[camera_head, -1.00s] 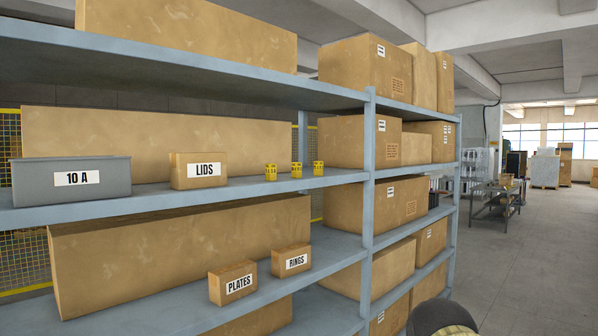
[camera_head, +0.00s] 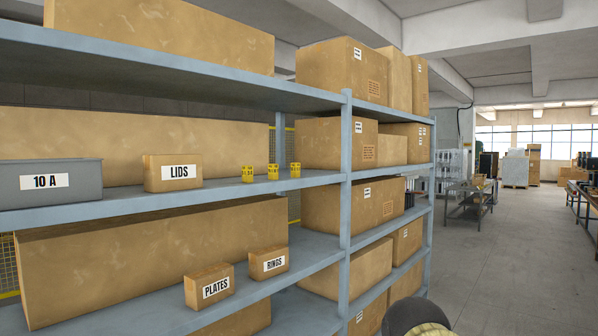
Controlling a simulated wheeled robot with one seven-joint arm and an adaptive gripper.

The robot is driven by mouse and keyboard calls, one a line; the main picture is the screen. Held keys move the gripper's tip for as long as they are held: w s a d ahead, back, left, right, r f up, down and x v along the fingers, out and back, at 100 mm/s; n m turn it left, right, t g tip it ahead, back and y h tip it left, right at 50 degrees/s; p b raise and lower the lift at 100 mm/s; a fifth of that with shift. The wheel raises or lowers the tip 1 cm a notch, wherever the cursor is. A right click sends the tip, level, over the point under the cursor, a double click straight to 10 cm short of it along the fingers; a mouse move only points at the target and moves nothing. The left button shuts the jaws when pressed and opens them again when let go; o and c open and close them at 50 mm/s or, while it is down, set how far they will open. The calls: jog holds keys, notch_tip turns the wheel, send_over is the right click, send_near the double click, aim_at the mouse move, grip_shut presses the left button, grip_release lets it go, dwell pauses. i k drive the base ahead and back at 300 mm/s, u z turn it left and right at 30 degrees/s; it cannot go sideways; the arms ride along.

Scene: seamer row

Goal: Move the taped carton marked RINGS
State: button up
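The carton marked RINGS (camera_head: 269,263) is a small brown box with a white label. It stands on the lower blue-grey shelf (camera_head: 325,254), near the front edge, in front of a long large carton. The carton marked PLATES (camera_head: 209,287) stands just to its left, a little nearer the edge, with a small gap between them. A dark rounded part with a tan patch at the bottom edge may be part of my arm. My gripper's fingers do not show, and nothing touches the RINGS carton.
On the shelf above stand a LIDS carton (camera_head: 173,173), a grey bin marked 10 A (camera_head: 48,183) and several small yellow pieces (camera_head: 271,172). A blue-grey upright (camera_head: 346,170) stands right of RINGS. The aisle floor (camera_head: 500,270) at right is clear.

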aim_at(264, 263)
jog(key=u, duration=0.05)
jog(key=k, duration=0.45)
jog(key=z, duration=0.65)
jog(key=i, duration=0.65)
jog(key=u, duration=0.65)
jog(key=i, duration=0.65)
jog(key=u, duration=0.8)
